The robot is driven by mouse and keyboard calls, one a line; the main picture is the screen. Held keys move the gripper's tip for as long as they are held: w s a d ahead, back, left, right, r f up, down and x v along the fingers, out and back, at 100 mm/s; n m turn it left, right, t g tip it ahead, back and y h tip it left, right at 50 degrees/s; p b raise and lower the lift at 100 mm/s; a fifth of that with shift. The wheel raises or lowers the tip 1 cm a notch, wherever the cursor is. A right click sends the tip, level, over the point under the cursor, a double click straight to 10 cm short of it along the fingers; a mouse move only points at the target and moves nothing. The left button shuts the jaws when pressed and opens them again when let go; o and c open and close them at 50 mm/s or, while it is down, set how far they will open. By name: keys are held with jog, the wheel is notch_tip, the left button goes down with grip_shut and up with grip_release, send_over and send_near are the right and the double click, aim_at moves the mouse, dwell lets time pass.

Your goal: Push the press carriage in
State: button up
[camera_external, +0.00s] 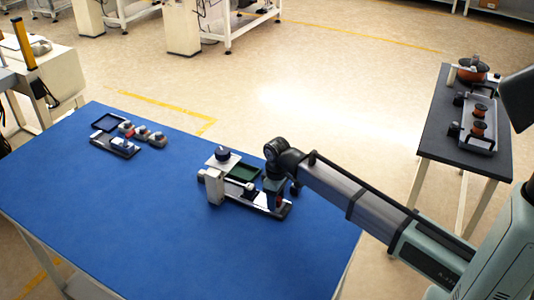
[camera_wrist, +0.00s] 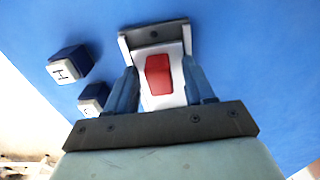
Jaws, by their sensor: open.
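The press (camera_external: 215,180) stands on the blue table with a pale column, a flat top plate and a dark round knob. A low dark rail with pale parts (camera_external: 250,188) runs from its foot to the right; I take these to be the carriage and its track. My gripper (camera_external: 274,192) is low over the right part of the rail and hides some of it. In the wrist view my open gripper (camera_wrist: 161,72) has one finger on each side of a white piece with a red block (camera_wrist: 158,75). I cannot tell whether the fingers touch it.
A green tray (camera_external: 243,173) lies behind the rail. Another fixture (camera_external: 115,146) with small parts stands at the table's far left. The table's front middle is clear.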

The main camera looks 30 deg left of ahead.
grip_shut()
dwell(0.5)
